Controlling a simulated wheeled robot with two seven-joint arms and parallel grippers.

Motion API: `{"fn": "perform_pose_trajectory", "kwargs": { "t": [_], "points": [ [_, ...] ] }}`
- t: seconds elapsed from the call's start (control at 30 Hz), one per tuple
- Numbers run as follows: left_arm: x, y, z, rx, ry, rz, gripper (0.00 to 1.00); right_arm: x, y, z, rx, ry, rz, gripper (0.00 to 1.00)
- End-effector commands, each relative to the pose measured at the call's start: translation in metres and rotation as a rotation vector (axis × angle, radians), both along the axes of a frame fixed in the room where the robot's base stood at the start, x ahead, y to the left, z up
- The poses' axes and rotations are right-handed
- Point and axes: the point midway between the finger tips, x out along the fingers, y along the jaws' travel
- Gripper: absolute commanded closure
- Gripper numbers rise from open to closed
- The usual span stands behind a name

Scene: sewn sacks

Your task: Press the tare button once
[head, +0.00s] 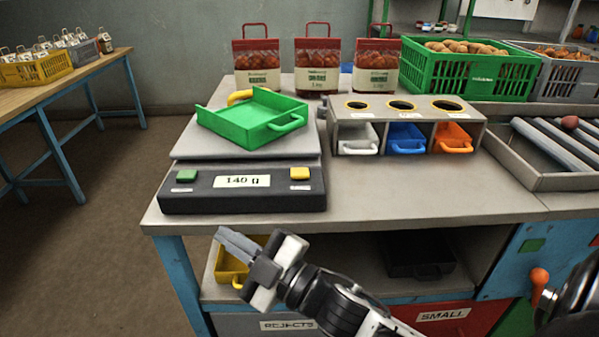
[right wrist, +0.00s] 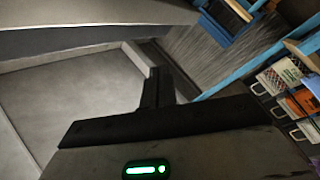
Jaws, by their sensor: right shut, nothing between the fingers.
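The scale (head: 243,203) stands at the front left of the workbench, and its display reads 140 g. A green button (head: 186,176) is on the left of its front panel and a yellow button (head: 299,173) on the right. The small labels by them are too small to read. A green scoop tray (head: 250,118) sits on the scale's plate. My right gripper (head: 222,237) is shut and empty, in front of the bench edge and lower in the picture than the scale, touching neither button. Its fingers also show in the right wrist view (right wrist: 158,86). My left gripper is out of view.
A grey holder (head: 404,104) with white, blue and orange scoops stands right of the scale. Several red sacks (head: 318,65) stand behind, with a green crate (head: 420,72) of potatoes beside them. A yellow bin (head: 230,268) is on the shelf below. Bare bench top lies right of the scale.

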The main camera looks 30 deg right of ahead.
Motion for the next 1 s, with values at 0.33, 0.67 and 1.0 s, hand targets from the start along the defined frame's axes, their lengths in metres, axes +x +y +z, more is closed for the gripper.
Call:
{"fn": "perform_pose_trajectory", "kwargs": {
  "t": [0.33, 0.67, 1.0],
  "points": [
    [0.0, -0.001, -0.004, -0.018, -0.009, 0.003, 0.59, -0.013, 0.037, 0.106, -1.436, -1.293, 0.576, 1.0],
    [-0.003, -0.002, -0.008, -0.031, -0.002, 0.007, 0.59, 0.045, -0.127, 0.142, -2.624, -1.081, 0.834, 1.0],
    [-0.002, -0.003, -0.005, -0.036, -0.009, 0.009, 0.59, 0.047, -0.168, 0.165, -2.809, -0.904, 0.855, 1.0]
  ]
}}
